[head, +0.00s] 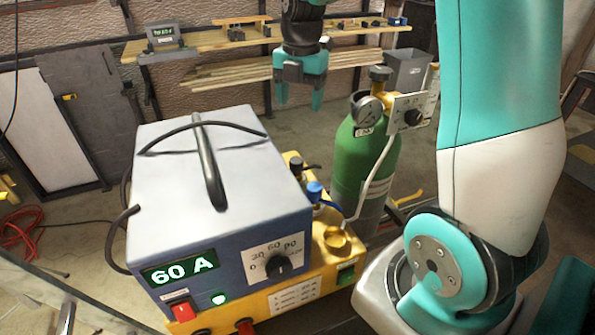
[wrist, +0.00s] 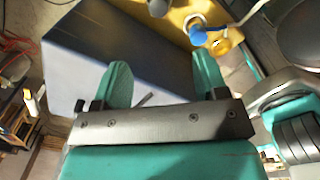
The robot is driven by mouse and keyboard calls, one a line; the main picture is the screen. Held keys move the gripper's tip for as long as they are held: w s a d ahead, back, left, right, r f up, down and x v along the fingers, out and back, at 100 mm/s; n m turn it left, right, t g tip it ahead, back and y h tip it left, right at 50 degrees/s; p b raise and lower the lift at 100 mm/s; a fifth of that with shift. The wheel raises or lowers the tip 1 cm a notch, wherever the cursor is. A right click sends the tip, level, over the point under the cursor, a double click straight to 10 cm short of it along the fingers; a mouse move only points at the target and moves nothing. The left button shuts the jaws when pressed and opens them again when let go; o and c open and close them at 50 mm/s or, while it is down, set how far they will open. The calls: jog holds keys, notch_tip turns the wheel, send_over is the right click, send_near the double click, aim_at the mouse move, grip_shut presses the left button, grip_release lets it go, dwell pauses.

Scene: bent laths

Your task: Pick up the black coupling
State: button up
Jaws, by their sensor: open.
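A small black coupling (head: 297,163) stands on the yellow base at the right rear edge of the grey welding machine (head: 180,175), beside a blue coupling (head: 314,190). In the wrist view a dark rounded piece at the top edge looks like the black coupling (wrist: 158,7), partly cut off; the blue coupling (wrist: 197,34) is to its right. My gripper (head: 300,104) is open and empty, with teal fingers pointing down. In the head view it appears above and behind the coupling, apart from it. In the wrist view, my gripper (wrist: 163,78) shows the machine's casing between and beyond its fingers.
A green gas cylinder (head: 350,150) with a gauge (head: 368,111) stands right of the machine. A thin pale hose runs from it near the couplings. A black handle and cable lie on the machine's top. A wooden shelf (head: 210,40) is behind.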

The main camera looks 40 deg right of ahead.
send_over(296, 160)
notch_tip(296, 160, down, 11)
jog(key=shift+s+d+f+p, duration=0.1)
jog(key=shift+s+d+p, duration=0.05)
jog(key=shift+p, duration=0.2)
jog(key=shift+f+p, duration=0.5)
jog(key=shift+f, duration=2.15)
jog(key=shift+w, duration=0.2)
jog(key=c, duration=1.1)
